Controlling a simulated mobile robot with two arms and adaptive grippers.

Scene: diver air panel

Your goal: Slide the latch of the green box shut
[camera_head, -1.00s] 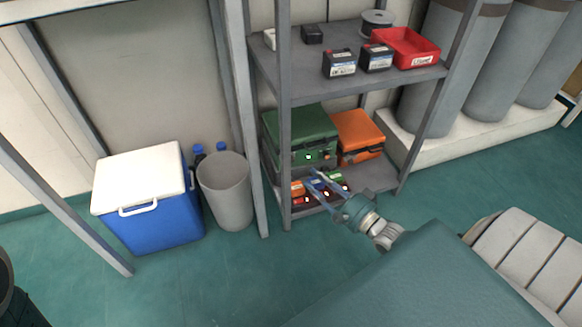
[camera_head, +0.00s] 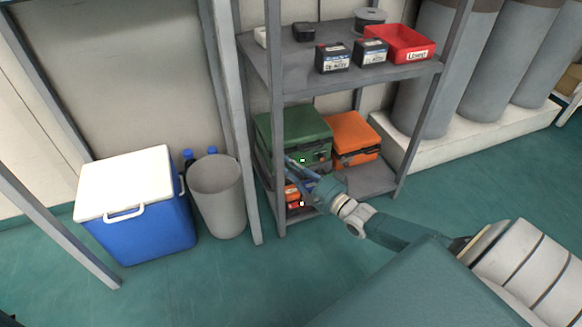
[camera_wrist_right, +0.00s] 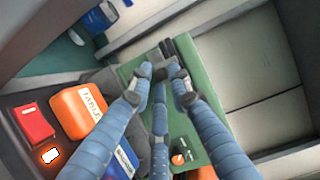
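The green box (camera_head: 290,127) sits closed on the lower shelf in the head view. Its front carries a small light-green spot and an orange part; the orange part also shows on the green face in the wrist view. In that view the green box (camera_wrist_right: 205,128) lies beyond my fingers, with dark fittings near its far end; I cannot tell which is the latch or its position. My right gripper (camera_head: 290,168) is in front of the box's face. Its fingertips (camera_wrist_right: 160,76) are apart, with nothing seen between them; contact is unclear. My left gripper is out of view.
An orange case (camera_head: 353,137) stands close right of the green box. Small orange, red and blue items lie below it, including an orange box (camera_wrist_right: 75,108) and red box (camera_wrist_right: 34,124). The upper shelf (camera_head: 310,85) and its posts frame the space. A bin (camera_head: 216,195) and cooler (camera_head: 150,235) stand left.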

